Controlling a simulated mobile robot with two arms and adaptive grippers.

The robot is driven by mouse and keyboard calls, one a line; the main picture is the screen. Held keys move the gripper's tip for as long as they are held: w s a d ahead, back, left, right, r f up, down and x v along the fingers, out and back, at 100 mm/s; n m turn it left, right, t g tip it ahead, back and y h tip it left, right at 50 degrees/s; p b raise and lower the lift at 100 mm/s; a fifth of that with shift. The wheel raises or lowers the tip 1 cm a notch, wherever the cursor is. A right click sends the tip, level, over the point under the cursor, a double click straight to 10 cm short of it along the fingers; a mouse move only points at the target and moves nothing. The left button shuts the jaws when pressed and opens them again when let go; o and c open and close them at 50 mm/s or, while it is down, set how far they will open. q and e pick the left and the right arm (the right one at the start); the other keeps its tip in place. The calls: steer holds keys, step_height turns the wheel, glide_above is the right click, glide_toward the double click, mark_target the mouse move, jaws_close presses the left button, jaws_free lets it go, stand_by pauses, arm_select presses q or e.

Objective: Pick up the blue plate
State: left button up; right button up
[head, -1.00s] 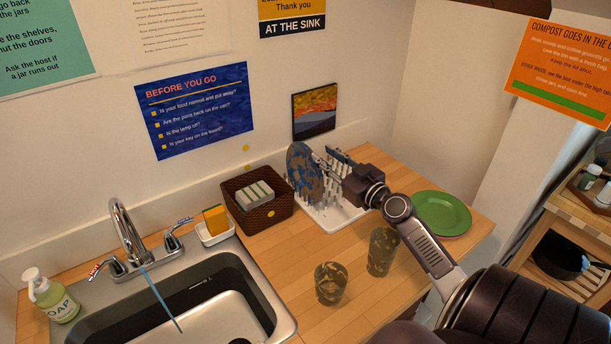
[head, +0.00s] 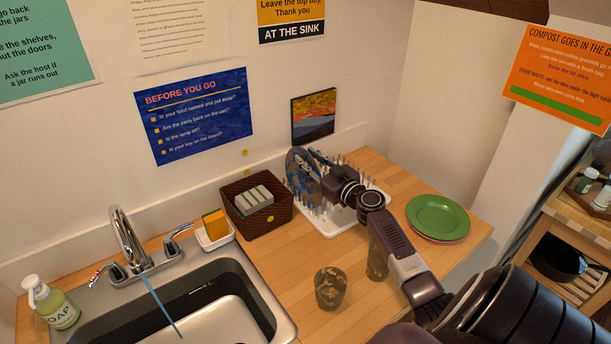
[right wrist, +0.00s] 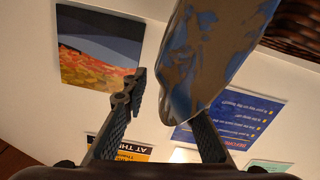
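The blue plate (head: 300,176), mottled blue and brown, stands on edge in the white dish rack (head: 347,221) against the back wall. My right gripper (head: 318,166) is at the plate's right side in the head view, partly covering it. In the right wrist view the plate (right wrist: 207,55) comes down from the top. Its edge lies between the spread fingers (right wrist: 165,125), close to the right finger, with a gap to the left one. Whether the right finger touches it, I cannot tell. My left gripper is not in view.
A brown basket (head: 236,215) stands just left of the rack. Green plates (head: 438,216) are stacked to the right. Two patterned glasses, one at the front (head: 329,290) and one partly behind my arm (head: 376,262), stand on the wooden counter. The sink (head: 205,290) is at left.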

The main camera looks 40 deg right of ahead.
jaws_close()
steer(key=shift+r, duration=0.25)
stand_by(0.5)
